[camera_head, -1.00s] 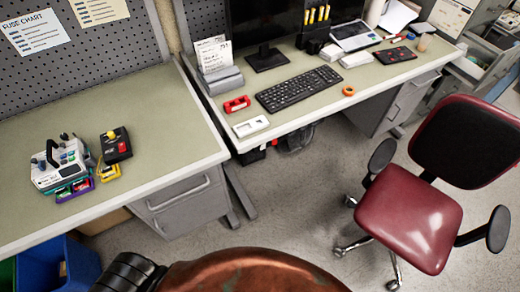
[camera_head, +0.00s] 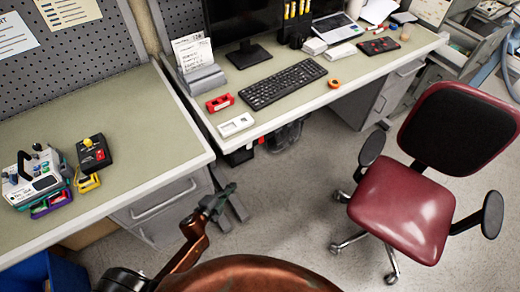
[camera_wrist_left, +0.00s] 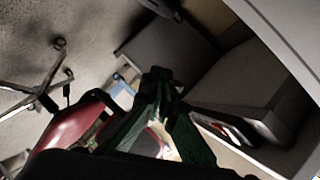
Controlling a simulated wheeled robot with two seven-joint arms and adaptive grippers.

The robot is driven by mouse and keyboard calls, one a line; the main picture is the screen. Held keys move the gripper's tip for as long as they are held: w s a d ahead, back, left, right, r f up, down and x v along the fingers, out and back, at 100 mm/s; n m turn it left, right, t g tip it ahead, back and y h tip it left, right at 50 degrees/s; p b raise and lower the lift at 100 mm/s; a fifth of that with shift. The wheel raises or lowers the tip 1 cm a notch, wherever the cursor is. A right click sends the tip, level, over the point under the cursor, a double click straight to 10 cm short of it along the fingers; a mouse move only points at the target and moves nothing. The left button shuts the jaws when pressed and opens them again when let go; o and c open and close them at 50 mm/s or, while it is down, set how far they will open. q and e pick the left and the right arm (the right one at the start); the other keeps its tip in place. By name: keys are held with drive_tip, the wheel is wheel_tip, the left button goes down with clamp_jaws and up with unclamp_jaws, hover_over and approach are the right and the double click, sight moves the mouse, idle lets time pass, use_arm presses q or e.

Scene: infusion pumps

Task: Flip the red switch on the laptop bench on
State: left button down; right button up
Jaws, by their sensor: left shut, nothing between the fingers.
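A small red switch block (camera_head: 220,103) lies on the laptop bench (camera_head: 208,82), left of the keyboard. A similar white block (camera_head: 237,125) lies just in front of it, near the bench's front edge. Which way the red switch is set is too small to tell. My left gripper (camera_head: 222,194) is shut and empty, in front of the bench and apart from both blocks. In the left wrist view its fingertips (camera_wrist_left: 158,80) are together, with grey drawer units and floor behind them. My right gripper is not in view.
A black keyboard (camera_head: 284,81), monitor, note holder (camera_head: 203,79) and orange tape roll (camera_head: 334,84) are on the bench. A red chair (camera_head: 405,210) stands to the right. The left bench holds a device (camera_head: 38,178) and a joystick box (camera_head: 94,153). Floor between is clear.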

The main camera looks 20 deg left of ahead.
sight(261, 140)
use_arm(q)
drive_tip(key=w+d+r+m+t+h, duration=0.1)
drive_tip(key=d+r+m+h, duration=0.1)
drive_tip(key=r, duration=0.6)
drive_tip(key=w+d+r+m+t+h, duration=0.1)
drive_tip(key=d+r+m, duration=0.3)
drive_tip(key=r, duration=0.5)
drive_tip(key=shift+d+h+b, duration=0.35)
drive_tip(key=shift+d+h, duration=0.15)
drive_tip(key=shift+d, duration=0.3)
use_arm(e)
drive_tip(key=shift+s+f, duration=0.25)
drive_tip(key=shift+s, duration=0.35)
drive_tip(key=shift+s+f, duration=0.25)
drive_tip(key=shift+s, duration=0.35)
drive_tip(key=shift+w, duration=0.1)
use_arm(q)
drive_tip(key=w+b, duration=0.2)
drive_tip(key=w, duration=0.9)
drive_tip(key=shift+w+d+f, duration=0.25)
drive_tip(key=shift+d+f, duration=0.15)
drive_tip(key=shift+d, duration=0.05)
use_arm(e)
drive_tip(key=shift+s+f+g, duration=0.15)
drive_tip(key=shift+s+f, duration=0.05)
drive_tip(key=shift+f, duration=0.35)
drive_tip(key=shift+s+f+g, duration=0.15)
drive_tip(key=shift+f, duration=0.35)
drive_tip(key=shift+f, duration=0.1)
